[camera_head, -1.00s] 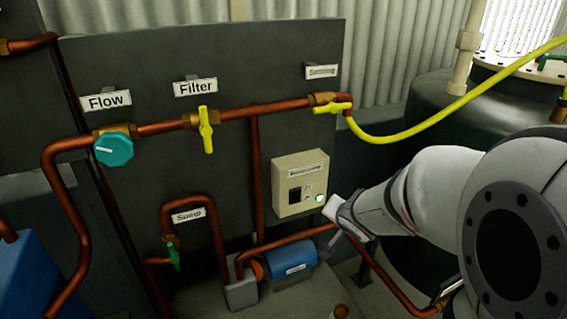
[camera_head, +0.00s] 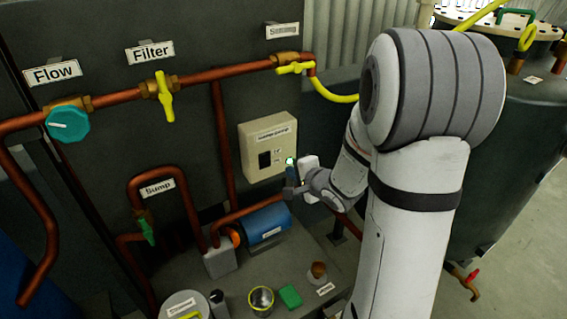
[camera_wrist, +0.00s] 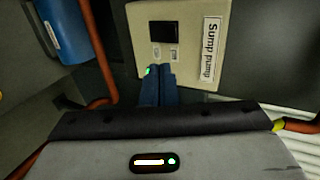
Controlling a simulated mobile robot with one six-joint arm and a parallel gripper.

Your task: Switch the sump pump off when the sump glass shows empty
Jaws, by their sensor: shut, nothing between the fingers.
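The beige sump pump switch box (camera_head: 267,148) is mounted on the dark panel. It carries a black square (camera_wrist: 164,33), two small tags and a lit green lamp (camera_head: 290,161). My gripper (camera_head: 290,185) is shut and empty at the box's lower right, by the lamp. In the wrist view the blue fingers (camera_wrist: 157,82) are together, tips at the box's lower edge beside the green light (camera_wrist: 147,71). I cannot tell whether they touch. The "Sump" label (camera_head: 157,187) is on the panel by a copper loop. I cannot make out a sump glass or its level.
Copper pipes (camera_head: 217,90) cross the panel, with a teal flow knob (camera_head: 68,124) and yellow filter valve (camera_head: 165,97). A blue pump (camera_head: 263,225) sits below the box. A yellow-rimmed cup (camera_head: 261,299) and green block (camera_head: 289,296) stand in front. A dark tank (camera_head: 520,135) is right.

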